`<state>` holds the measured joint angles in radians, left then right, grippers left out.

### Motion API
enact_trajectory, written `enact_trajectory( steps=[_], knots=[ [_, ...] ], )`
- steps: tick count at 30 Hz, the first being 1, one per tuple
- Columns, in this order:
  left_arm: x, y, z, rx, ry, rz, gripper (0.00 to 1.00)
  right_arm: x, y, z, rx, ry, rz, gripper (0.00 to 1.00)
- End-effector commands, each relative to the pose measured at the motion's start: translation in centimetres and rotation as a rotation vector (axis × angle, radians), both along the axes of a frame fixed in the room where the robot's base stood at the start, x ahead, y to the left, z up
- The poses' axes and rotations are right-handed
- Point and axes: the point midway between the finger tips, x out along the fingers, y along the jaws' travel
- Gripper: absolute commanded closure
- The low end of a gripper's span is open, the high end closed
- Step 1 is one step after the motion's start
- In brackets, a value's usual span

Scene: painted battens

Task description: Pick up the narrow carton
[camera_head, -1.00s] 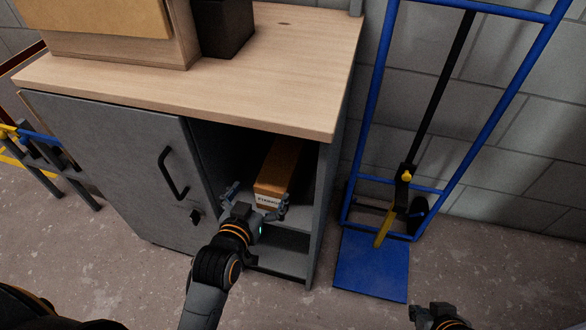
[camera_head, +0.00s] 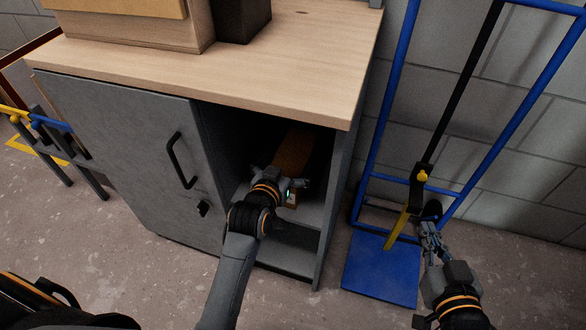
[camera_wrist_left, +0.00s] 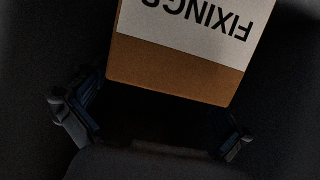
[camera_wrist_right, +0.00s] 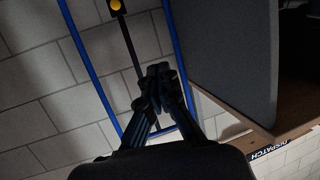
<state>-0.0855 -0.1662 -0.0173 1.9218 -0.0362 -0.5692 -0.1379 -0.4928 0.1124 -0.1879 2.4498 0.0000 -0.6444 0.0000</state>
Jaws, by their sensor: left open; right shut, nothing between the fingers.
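The narrow carton (camera_head: 295,150) is orange-brown and lies on a shelf in the open bay of the grey cabinet. In the left wrist view its near end (camera_wrist_left: 175,75) carries a white label reading FIXINGS, upside down. My left gripper (camera_head: 282,176) is inside the bay at the carton's near end, partly covering it. In the left wrist view its fingers (camera_wrist_left: 152,128) are spread wide, with the carton's end ahead and between them, not clasped. My right gripper (camera_head: 428,230) is shut and empty in front of the blue hand truck; its closed fingers show in the right wrist view (camera_wrist_right: 160,85).
The grey cabinet (camera_head: 120,150) has a wooden top (camera_head: 310,75) bearing a wooden box (camera_head: 130,32) and a dark box (camera_head: 240,18). The bay's side walls flank my left gripper closely. A blue hand truck (camera_head: 375,270) stands to the right against the block wall.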

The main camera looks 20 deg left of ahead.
Motion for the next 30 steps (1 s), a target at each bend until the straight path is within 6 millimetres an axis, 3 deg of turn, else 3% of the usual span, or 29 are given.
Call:
enact_trajectory(
  steps=[7, 17, 27, 30],
  knots=[
    [2.0, -0.1, -0.7, 0.0, -0.002, 0.001, 0.0, 1.0, 0.8, 3.4, 0.049, -0.196, 0.013, 1.0],
    [2.3, -0.1, -0.7, 0.0, 0.0, 0.0, 0.0, 1.1, 0.9, 4.2, 0.058, -0.231, 0.015, 1.0],
    [2.3, -0.1, -0.7, 0.0, 0.0, 0.0, 0.67, 1.1, 0.9, 4.2, 0.058, -0.23, 0.015, 1.0],
    [2.3, -0.1, -0.4, 0.0, -0.007, 0.001, 0.83, 1.1, 0.9, 4.2, 0.058, -0.23, 0.015, 1.0]
  ],
)
